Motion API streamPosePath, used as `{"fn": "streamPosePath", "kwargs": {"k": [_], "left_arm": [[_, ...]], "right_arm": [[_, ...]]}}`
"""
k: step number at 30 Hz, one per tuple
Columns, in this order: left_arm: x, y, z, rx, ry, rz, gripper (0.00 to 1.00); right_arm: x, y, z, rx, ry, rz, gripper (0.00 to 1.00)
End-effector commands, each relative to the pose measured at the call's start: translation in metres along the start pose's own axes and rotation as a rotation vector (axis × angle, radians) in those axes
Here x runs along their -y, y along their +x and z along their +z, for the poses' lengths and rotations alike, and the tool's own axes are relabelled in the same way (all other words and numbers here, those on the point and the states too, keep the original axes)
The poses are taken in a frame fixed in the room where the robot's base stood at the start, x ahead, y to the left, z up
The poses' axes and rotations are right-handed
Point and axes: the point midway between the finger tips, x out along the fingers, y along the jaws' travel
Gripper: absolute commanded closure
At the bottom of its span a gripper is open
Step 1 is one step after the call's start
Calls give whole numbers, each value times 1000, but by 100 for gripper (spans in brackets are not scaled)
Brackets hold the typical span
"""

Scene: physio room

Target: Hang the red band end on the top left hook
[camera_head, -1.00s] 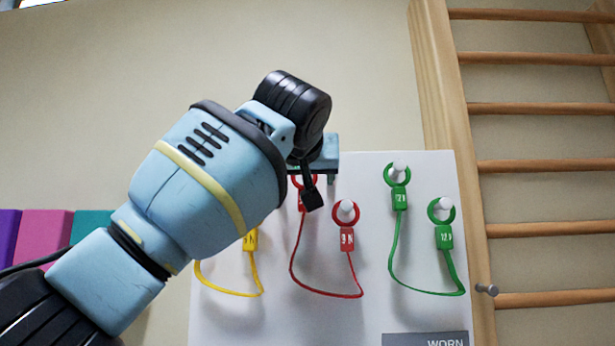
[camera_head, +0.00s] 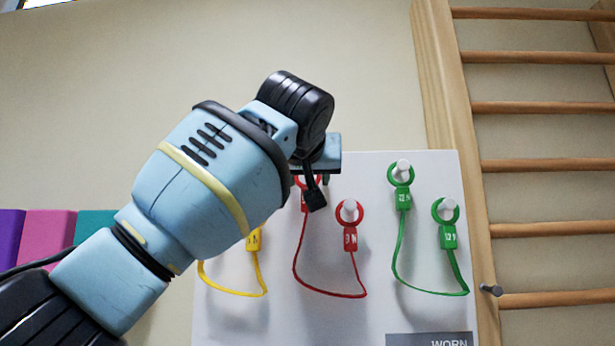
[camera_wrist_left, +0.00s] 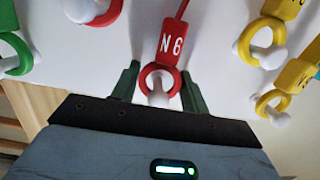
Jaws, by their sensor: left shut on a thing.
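The red band (camera_head: 329,293) hangs in a U on the white board. Its lower right end, a ring with a tag (camera_head: 350,238), is on a white hook (camera_head: 349,206). Its upper left end is largely behind my left gripper (camera_head: 318,180) in the head view. In the left wrist view, that red end (camera_wrist_left: 170,45) lies between the fingers of my left gripper (camera_wrist_left: 160,86), which is shut on it. Its ring appears around a white hook (camera_wrist_left: 158,99), with the hook's tip showing through. My right gripper is not in view.
A green band (camera_head: 430,290) hangs from two hooks at right, a yellow band (camera_head: 232,291) at left, partly behind my arm. Wooden wall bars (camera_head: 540,165) stand right of the white board (camera_head: 375,185). Purple, pink and teal blocks (camera_head: 45,235) are at far left.

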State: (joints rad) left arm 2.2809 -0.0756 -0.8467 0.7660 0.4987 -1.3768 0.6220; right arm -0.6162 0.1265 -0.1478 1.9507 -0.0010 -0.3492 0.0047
Motion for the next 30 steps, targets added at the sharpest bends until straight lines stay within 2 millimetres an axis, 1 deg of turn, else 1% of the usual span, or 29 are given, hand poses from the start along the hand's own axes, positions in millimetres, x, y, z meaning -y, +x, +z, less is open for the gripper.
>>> {"fn": "streamPosePath", "kwargs": {"k": [15, 30], "left_arm": [[0, -2, -9, -1, 0, 0, 100], [0, -2, -10, -1, 0, 0, 100]], "right_arm": [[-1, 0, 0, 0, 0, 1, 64], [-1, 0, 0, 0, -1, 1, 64]]}}
